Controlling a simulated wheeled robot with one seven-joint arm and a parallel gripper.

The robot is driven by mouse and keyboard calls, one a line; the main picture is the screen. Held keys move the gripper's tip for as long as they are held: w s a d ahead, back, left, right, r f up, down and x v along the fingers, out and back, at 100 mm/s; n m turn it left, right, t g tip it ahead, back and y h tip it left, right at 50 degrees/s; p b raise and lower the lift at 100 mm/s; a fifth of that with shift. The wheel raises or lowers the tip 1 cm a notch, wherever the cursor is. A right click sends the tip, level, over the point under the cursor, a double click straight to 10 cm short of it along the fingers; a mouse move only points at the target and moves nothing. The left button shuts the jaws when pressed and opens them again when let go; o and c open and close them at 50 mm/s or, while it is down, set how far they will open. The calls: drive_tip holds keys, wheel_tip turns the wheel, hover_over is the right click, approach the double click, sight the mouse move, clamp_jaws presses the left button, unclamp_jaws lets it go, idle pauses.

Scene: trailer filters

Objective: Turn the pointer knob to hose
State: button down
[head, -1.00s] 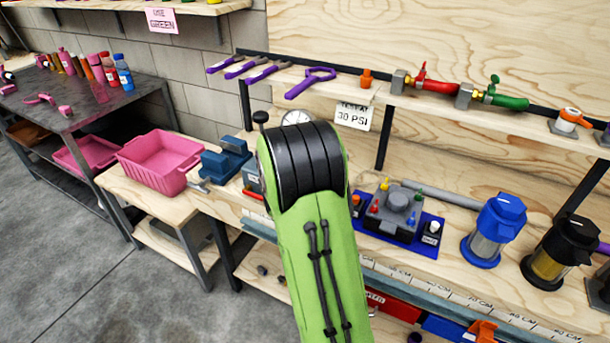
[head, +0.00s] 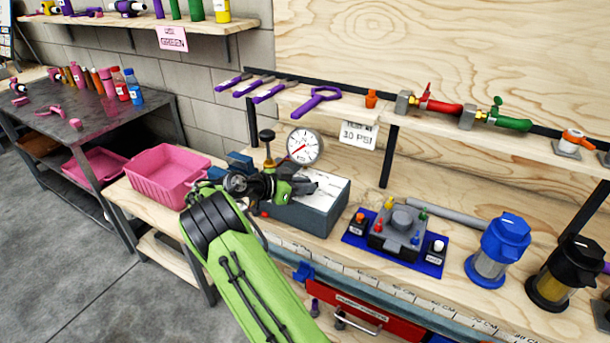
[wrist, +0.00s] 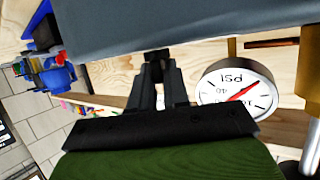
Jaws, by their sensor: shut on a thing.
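A grey box (head: 312,212) with a pale top stands on the bench, with a round white gauge (head: 304,146) behind it. My gripper (head: 306,185) is over the box's top in the head view. In the wrist view my gripper (wrist: 158,70) is shut on a small dark piece (wrist: 157,54) against the grey box (wrist: 200,28). It is likely the pointer knob, but the fingers hide most of it and I cannot read its direction or any label. The gauge (wrist: 237,88) also shows in the wrist view, its red needle slanted.
A blue panel (head: 433,270) bearing a grey valve block (head: 398,238) lies right of the box. Blue (head: 497,250) and black (head: 562,270) filter housings stand farther right. A pink bin (head: 168,182) is at left. A shelf (head: 440,122) with fittings runs above.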

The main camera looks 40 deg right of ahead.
drive_tip(key=shift+w+m+g+y+p, duration=0.1)
drive_tip(key=shift+m+g+y+p, duration=0.2)
drive_tip(key=shift+m+g+p, duration=0.95)
drive_tip(key=shift+n+t+p, duration=0.25)
drive_tip(key=shift+n+p, duration=0.1)
drive_tip(key=shift+p, duration=0.2)
drive_tip(key=shift+f, duration=0.15)
drive_tip(key=c, duration=1.2)
unclamp_jaws()
drive_tip(key=shift+d, duration=0.1)
drive_tip(key=p+v, duration=0.4)
drive_tip(key=v, duration=1.1)
drive_tip(key=shift+w+a+r, duration=0.2)
drive_tip(key=shift+w+a, duration=0.1)
